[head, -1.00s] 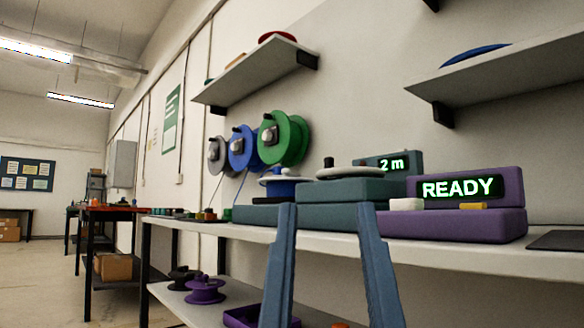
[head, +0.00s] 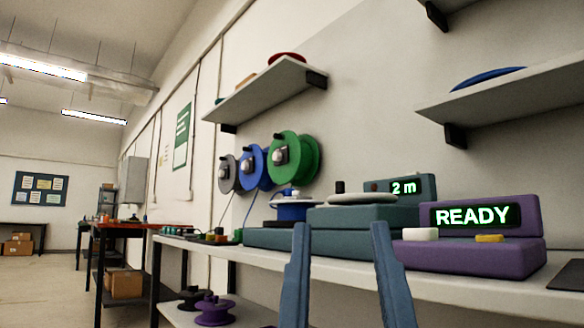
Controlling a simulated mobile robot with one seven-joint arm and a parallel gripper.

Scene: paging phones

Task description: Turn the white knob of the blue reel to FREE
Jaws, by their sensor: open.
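The blue reel (head: 256,168) hangs on the wall between a grey reel (head: 229,173) and a green reel (head: 297,160). Its white knob (head: 248,158) shows as a small pale spot at its hub; its setting is too small to read. A dark handle sticks out near the top of the reel's face. My gripper (head: 340,232) is open and empty, its two blue-grey fingers pointing up in front of the bench. It is well to the right of the blue reel, below it in the picture, and apart from it.
The bench (head: 420,288) runs across the front. It carries a teal unit reading "2 m" (head: 403,188), a purple unit reading "READY" (head: 470,216) and a small blue spool (head: 293,210). A shelf (head: 265,92) juts out above the reels. Open floor lies at left.

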